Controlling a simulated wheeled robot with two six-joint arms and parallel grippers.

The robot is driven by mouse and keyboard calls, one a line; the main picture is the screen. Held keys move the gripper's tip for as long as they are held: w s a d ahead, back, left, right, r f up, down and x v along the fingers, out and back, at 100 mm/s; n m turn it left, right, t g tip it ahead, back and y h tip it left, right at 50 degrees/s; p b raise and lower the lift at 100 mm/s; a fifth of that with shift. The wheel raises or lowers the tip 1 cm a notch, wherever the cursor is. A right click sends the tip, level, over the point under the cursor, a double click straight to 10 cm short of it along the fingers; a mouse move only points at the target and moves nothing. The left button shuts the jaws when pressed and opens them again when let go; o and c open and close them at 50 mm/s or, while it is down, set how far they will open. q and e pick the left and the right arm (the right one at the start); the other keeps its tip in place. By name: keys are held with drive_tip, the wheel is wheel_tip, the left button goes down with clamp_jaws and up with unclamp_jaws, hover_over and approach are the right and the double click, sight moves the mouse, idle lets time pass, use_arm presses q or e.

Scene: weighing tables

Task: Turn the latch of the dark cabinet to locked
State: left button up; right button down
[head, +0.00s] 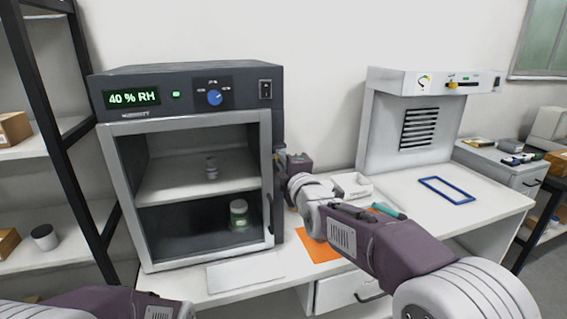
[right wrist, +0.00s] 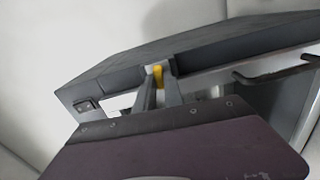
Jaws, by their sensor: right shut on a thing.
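The dark cabinet (head: 190,78) stands on the white bench at the left in the head view, with a "40 % RH" display, a blue dial and a closed, clear-fronted door (head: 267,165). My right gripper (head: 280,159) is at the cabinet's right side, near the door edge. In the right wrist view, the fingers (right wrist: 157,84) of this gripper are shut on a small yellow latch (right wrist: 157,74) on the dark cabinet (right wrist: 120,68). The gripper hides the latch in the head view, and its exact turn is hard to tell. My left gripper is out of view.
Inside the cabinet are a small vial (head: 211,168) and a jar (head: 239,214). An orange mat (head: 318,248) and a white tray (head: 352,184) lie near my right arm. A white hood (head: 432,80) and a blue frame (head: 447,190) are farther right.

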drive_tip(key=shift+f+n, duration=0.15)
drive_tip(key=shift+n, duration=0.25)
drive_tip(key=c, duration=1.4)
unclamp_jaws()
drive_tip(key=shift+c, duration=0.2)
drive_tip(key=b+v, duration=0.1)
drive_tip(key=v, duration=0.8)
drive_tip(key=shift+b, duration=0.3)
